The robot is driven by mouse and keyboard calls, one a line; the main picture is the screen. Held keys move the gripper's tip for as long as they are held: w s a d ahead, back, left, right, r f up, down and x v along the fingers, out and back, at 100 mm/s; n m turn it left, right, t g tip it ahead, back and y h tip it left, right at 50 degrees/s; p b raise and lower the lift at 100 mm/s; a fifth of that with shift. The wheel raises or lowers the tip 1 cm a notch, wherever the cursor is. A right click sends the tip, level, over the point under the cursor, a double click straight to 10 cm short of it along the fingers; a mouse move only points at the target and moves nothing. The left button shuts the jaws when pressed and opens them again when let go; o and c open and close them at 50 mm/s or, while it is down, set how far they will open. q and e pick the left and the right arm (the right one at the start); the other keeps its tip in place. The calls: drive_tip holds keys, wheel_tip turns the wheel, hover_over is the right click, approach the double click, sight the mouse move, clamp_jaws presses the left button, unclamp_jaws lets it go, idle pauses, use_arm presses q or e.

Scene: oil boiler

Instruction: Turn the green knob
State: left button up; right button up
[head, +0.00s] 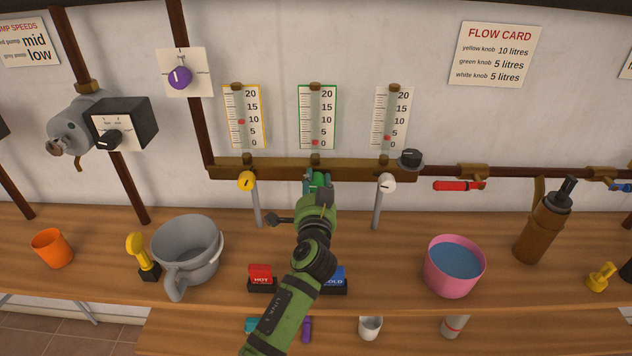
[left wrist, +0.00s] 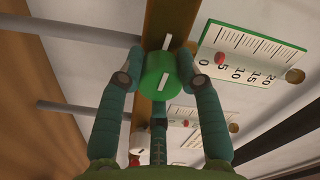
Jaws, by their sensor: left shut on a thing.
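The green knob (left wrist: 158,73) shows in the left wrist view with a white mark on its face, below the brass manifold. My left gripper (left wrist: 161,66) is shut on it, one finger on each side. In the head view my left gripper (head: 318,181) covers most of the knob. The green-edged gauge (head: 328,105) above it runs from 0 to 20. Its red float (head: 315,142) sits low, near the 0 to 5 end; the exact reading is unclear. The flow card (head: 494,55) reads green knob 5 litres. My right gripper is not in view.
A yellow knob (head: 246,181) and a white knob (head: 387,182) flank the green one, each with a spout below. A black knob (head: 411,158) sits right on the pipe. A grey jug (head: 187,250) and pink pot (head: 455,266) stand on the bench, beside red and blue switches.

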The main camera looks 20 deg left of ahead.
use_arm(q)
drive_tip(key=shift+d+r+m, duration=0.1)
drive_tip(key=shift+r+m, duration=0.35)
drive_tip(key=shift+m, duration=0.65)
drive_tip(key=o, duration=1.1)
drive_tip(key=shift+f, duration=0.1)
drive_tip(key=shift+o, duration=0.2)
drive_tip(key=shift+f, duration=0.15)
drive_tip(key=shift+f, duration=0.1)
drive_tip(key=v, duration=1.2)
